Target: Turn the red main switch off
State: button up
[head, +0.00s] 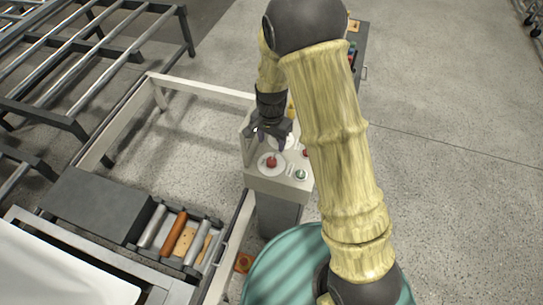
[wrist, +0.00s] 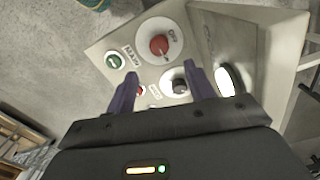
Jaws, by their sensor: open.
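The red main switch (head: 271,160) is a round red knob on a white disc on top of a pale control box (head: 270,184). In the wrist view the red knob (wrist: 159,45) lies beyond my fingertips, with a "MAIN" label beside it and "OFF" lettering on its disc. My gripper (head: 268,139) is over the box, behind the red knob in the head view. In the wrist view my gripper (wrist: 163,74) has its two purple fingers apart, with nothing held. A black knob (wrist: 180,86) shows between them, near the right finger. The knob's exact setting is unclear.
A green button (wrist: 113,61) and a small red button (wrist: 140,90) sit on the same panel. A white round part (wrist: 229,79) is on the box's side panel. A roller conveyor (head: 180,240) and white frame stand left; a teal round top (head: 285,265) is in front.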

aim_at(271, 160)
notch_tip(271, 160, down, 10)
jog(key=shift+f+p, duration=0.15)
jog(key=shift+p, duration=1.1)
jog(key=c, duration=1)
